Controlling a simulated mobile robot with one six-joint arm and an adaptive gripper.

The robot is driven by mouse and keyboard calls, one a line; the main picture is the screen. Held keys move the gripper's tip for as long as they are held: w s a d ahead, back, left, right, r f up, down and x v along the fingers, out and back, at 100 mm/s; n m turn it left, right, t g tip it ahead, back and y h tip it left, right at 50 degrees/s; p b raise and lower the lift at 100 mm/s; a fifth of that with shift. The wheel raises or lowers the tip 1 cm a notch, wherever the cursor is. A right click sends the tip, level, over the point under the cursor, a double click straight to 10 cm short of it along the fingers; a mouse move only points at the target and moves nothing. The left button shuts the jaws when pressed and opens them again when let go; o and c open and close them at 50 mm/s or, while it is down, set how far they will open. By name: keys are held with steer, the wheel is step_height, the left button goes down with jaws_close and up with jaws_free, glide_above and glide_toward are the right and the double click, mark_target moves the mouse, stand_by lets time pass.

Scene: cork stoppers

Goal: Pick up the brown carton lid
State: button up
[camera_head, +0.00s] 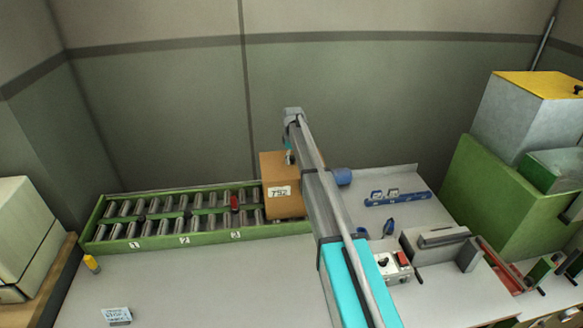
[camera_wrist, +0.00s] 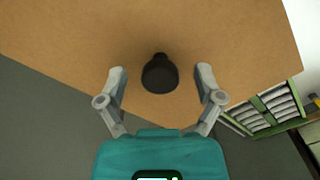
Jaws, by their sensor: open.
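The brown carton (camera_head: 283,204), labelled "TS2", stands at the right end of the roller conveyor. Its brown top, which I take for the lid (camera_wrist: 150,35), fills the upper part of the wrist view. A dark round knob (camera_wrist: 159,74) rises from this brown surface. My gripper (camera_wrist: 160,85) is open, with one finger on each side of the knob and a gap to both. In the head view my gripper (camera_head: 289,155) is small and over the carton's top; its fingers are hard to make out there. I cannot tell whether the fingers touch the lid.
The green roller conveyor (camera_head: 170,241) has numbered sections and a red piece (camera_head: 234,203) on it. A yellow-topped marker (camera_head: 91,264) and a small sign (camera_head: 116,316) are at the front left. A blue rack (camera_head: 398,199) and a switch box (camera_head: 394,265) lie right of my arm.

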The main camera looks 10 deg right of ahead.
steer(key=shift+c, duration=0.2)
jaws_close()
stand_by(0.5)
steer(key=shift+r, duration=0.2)
step_height(320, 180, up, 2)
steer(key=shift+r+p, duration=0.1)
steer(key=shift+p, duration=1.15)
steer(key=s+d+r+p, duration=0.3)
steer(key=s+r+p, duration=0.7)
steer(key=s, duration=0.3)
steer(key=shift+s+d+r, duration=0.15)
steer(key=shift+s+r, duration=0.1)
steer(key=shift+s, duration=0.05)
